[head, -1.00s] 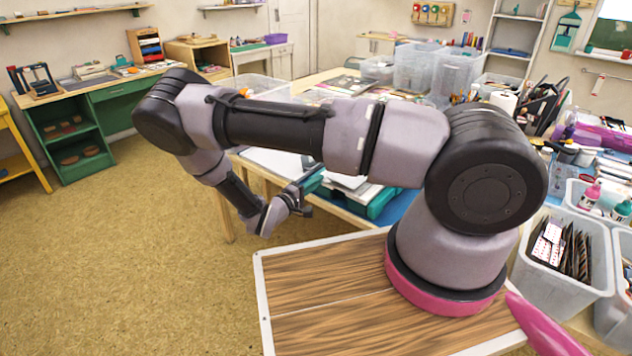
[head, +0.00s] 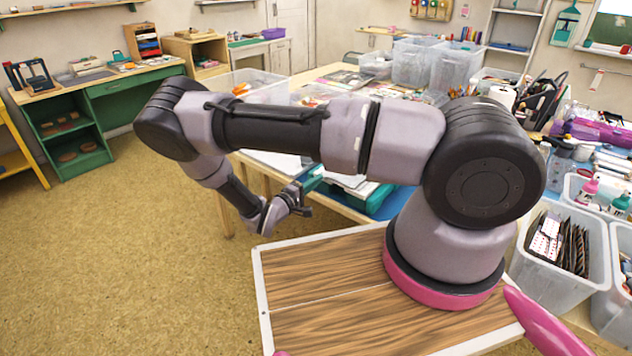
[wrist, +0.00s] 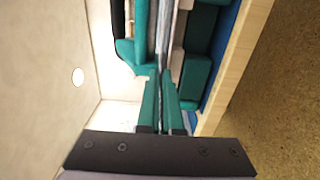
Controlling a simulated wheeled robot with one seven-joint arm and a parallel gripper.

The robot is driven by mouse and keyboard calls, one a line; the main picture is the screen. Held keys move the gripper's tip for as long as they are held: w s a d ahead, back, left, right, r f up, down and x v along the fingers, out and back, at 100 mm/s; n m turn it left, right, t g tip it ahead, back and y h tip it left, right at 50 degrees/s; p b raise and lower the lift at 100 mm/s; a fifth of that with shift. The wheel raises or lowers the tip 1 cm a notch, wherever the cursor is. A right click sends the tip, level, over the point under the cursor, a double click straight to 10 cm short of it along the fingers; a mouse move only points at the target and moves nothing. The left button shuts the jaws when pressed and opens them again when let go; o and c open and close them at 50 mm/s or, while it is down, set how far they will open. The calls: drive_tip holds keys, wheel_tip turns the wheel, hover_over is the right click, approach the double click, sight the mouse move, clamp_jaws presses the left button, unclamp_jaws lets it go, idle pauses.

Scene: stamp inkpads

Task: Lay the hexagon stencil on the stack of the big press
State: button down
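In the head view my gripper (head: 308,188) hangs at the front edge of the work table, close to the left side of the teal big press (head: 375,199). White sheet-like material (head: 346,180) shows on top of the press, partly behind my arm. In the wrist view the two teal fingers (wrist: 160,98) lie close together with a narrow gap. A thin greyish strip runs along that gap; I cannot tell whether it is held between them or lies beyond. Teal press parts (wrist: 198,75) show just past the fingers. I cannot make out the hexagon stencil for certain.
The wooden table (head: 228,200) carries clear plastic bins (head: 415,62) at its back and a blue mat (head: 398,203) under the press. Bins with tools (head: 560,260) stand at the right. The floor (head: 110,260) at left is clear. A green desk (head: 135,92) stands farther off.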

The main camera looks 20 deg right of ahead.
drive_tip(key=shift+f, duration=0.4)
idle(0.5)
drive_tip(key=c, duration=1)
unclamp_jaws()
drive_tip(key=shift+s+a, duration=0.1)
drive_tip(key=shift+v, duration=2.35)
